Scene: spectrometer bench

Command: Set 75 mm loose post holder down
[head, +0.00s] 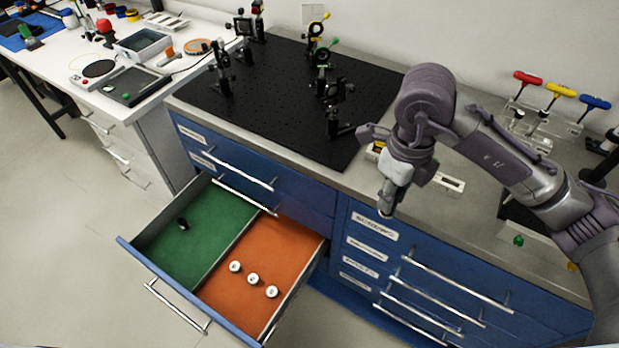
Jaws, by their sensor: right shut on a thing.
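My right gripper (389,192) hangs from the arm that comes in from the right, over the front edge of the bench and right of the open drawer. It is shut on a small post holder (386,209), which is mostly hidden by the fingers; only its lower end shows. The open drawer (174,296) has a green-lined compartment (190,240) at left and an orange-lined one (245,300) at right. A small dark cylinder (183,224) is in the green side. Three pale round-topped pieces (253,279) stand in the orange side. My left gripper is not in view.
A black breadboard (285,110) with several optical mounts covers the bench behind the drawer. Blue closed drawers (420,275) with metal handles are below my right gripper. Coloured-handled drivers (560,90) stand at the right. A white side table (150,95) is at the left.

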